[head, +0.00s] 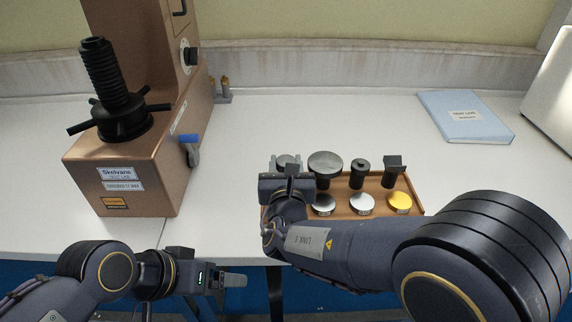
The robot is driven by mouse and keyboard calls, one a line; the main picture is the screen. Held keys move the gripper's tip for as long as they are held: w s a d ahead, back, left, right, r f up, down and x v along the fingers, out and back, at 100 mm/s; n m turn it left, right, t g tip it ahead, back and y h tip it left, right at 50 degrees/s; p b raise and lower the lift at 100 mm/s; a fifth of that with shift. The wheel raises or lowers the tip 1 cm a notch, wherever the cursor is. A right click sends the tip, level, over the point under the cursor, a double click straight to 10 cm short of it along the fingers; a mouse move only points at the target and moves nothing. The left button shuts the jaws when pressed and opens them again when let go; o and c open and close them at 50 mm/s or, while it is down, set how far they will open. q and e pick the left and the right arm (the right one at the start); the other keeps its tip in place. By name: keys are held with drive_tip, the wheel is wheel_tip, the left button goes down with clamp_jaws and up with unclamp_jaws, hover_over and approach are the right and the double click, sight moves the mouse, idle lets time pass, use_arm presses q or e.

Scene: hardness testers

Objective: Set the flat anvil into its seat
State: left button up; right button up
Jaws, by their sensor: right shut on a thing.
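My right gripper (287,166) is at the left end of the wooden tray, its fingers shut on a dark round-topped piece, which I take to be the flat anvil (288,159). Its lower part is hidden by the gripper, so I cannot tell whether it still touches the tray. The tan hardness tester (125,180) stands at the left, with a black threaded screw (95,70) rising upright through a spoked handwheel (122,120). The seat at the screw top (92,41) shows no anvil on it. My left gripper (232,281) is low, in front of the table edge, seen side-on; its opening is unclear.
The tray (415,208) also holds a wide dark disc anvil (325,163), a small anvil (360,167), a block-topped anvil (395,165), two silver discs and a yellow disc (399,201). A blue folder (464,117) lies back right. Table between tester and tray is clear.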

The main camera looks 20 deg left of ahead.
drive_tip(key=shift+r, duration=0.45)
drive_tip(key=shift+f+b+v, duration=0.15)
drive_tip(key=shift+v, duration=1.85)
drive_tip(key=shift+f+b+v, duration=0.1)
drive_tip(key=shift+b+v, duration=0.05)
drive_tip(key=shift+v, duration=1.9)
drive_tip(key=shift+r, duration=0.15)
